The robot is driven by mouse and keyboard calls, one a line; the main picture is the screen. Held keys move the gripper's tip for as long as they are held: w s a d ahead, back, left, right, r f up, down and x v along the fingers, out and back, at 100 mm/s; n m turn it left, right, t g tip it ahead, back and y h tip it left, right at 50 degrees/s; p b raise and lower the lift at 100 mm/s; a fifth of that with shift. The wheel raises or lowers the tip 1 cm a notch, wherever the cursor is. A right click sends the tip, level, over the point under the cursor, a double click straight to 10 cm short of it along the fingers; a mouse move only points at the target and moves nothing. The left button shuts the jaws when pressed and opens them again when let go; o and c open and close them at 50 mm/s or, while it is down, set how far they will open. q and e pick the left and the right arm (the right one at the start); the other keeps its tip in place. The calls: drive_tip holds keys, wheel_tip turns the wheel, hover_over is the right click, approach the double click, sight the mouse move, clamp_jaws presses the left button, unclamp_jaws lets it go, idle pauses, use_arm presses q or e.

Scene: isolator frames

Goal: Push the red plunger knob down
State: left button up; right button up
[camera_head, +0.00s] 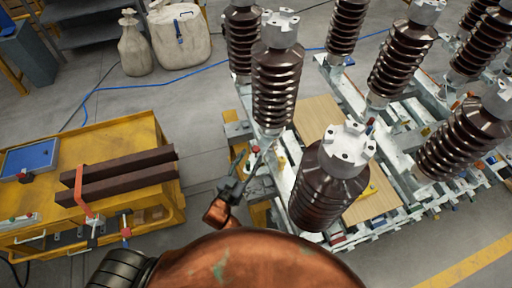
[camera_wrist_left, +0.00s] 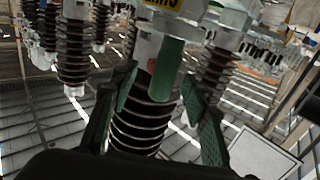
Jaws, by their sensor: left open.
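A small red knob (camera_head: 256,149) shows in the head view beside the base of a brown ribbed insulator. I take it as the plunger knob. My left gripper (camera_head: 243,162) is just left of and below it, its fingers reaching towards the frame. In the left wrist view the two green fingers of my left gripper (camera_wrist_left: 165,88) are apart. Between them in the picture hangs a green rod (camera_wrist_left: 168,68) under a grey head with a yellow label (camera_wrist_left: 165,6). A small red patch (camera_wrist_left: 151,65) shows beside the rod, partly hidden. I cannot tell whether anything touches the fingers.
Several brown ribbed insulators (camera_head: 276,85) with grey caps stand on a pale metal frame (camera_head: 285,178) at the centre and right. A yellow cart (camera_head: 130,130) with dark beams (camera_head: 125,175) stands left. White sacks (camera_head: 180,40) and a blue cable (camera_head: 130,88) lie behind.

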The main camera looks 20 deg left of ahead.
sight(254, 152)
use_arm(q)
drive_tip(key=w, duration=0.2)
drive_tip(key=w+d, duration=0.1)
drive_tip(key=w, duration=0.1)
drive_tip(key=shift+w, duration=0.6)
drive_tip(key=shift+c, duration=1.2)
drive_tip(key=c, duration=0.6)
clamp_jaws()
use_arm(e)
drive_tip(key=s, duration=0.3)
drive_tip(key=shift+s+f, duration=0.1)
